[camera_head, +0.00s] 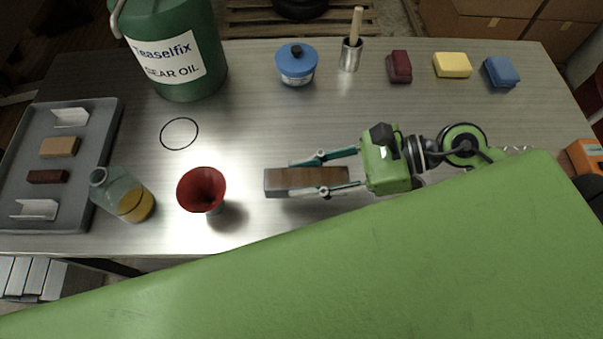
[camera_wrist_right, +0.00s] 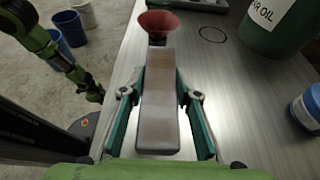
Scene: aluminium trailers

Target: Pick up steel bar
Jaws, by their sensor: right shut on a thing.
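The steel bar (camera_head: 300,181) is a grey-brown rectangular block near the middle of the metal table. It also shows in the right wrist view (camera_wrist_right: 159,105), lengthwise between the fingers. My right gripper (camera_head: 320,175) reaches in from the right, with one teal finger along each long side of the bar. It is shut on the bar; in the right wrist view (camera_wrist_right: 157,95) both fingers lie against its sides. I cannot tell whether the bar is clear of the tabletop.
A red funnel (camera_head: 202,190) stands just left of the bar, beside a bottle of yellow liquid (camera_head: 123,194). A grey tray (camera_head: 85,212) is at far left, with a green oil drum (camera_head: 176,45) behind. A blue-lidded pot (camera_head: 296,65) and coloured blocks line the back.

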